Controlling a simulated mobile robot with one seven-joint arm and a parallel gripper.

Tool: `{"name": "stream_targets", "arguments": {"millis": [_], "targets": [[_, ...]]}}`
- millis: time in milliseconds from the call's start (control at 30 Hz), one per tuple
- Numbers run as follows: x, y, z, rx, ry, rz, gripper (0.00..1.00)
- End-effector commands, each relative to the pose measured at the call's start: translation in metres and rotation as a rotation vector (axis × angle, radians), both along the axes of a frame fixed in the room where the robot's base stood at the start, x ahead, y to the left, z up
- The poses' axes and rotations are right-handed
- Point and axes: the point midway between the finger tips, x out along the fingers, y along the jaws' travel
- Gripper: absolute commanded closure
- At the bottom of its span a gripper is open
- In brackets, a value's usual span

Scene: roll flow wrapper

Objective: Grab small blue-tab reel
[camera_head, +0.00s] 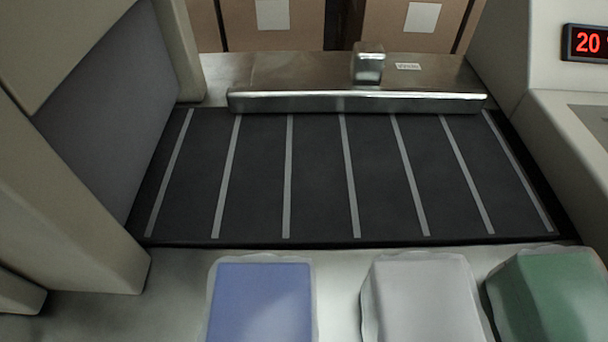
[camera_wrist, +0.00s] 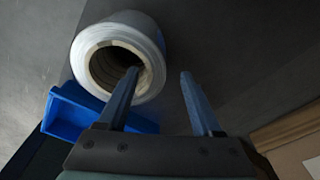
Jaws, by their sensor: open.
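A reel of pale, shiny film (camera_wrist: 153,36) with a brown cardboard core and a dark hole is in the upper middle of the wrist view, its open end facing the camera. A blue part (camera_wrist: 68,117) with raised edges shows just below and left of the reel; I cannot tell whether it is attached to it. My gripper (camera_wrist: 160,73) is open and empty. Its left finger overlaps the core's opening in the picture, and its right finger is beside the reel's right side. I cannot tell whether the left fingertip is inside the core. The head view shows neither reel nor gripper.
The head view shows a dark belt (camera_head: 318,180) with pale stripes and a metal bar (camera_head: 300,103) behind it. Blue (camera_head: 262,303), white (camera_head: 425,300) and green (camera_head: 550,295) wrapped packs lie in front. A brown carton (camera_wrist: 295,150) is at the lower right of the wrist view.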

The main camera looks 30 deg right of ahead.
Motion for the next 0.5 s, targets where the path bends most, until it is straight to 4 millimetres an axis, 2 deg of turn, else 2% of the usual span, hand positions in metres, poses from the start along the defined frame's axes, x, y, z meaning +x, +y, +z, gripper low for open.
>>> {"name": "stream_targets", "arguments": {"millis": [33, 333, 500], "targets": [[0.0, -0.001, -0.011, 0.0, 0.0, 0.0, 0.33], [-0.001, -0.003, -0.025, 0.0, -0.001, -0.001, 0.33], [-0.005, -0.007, -0.046, 0.0, 0.0, -0.002, 0.33]]}}
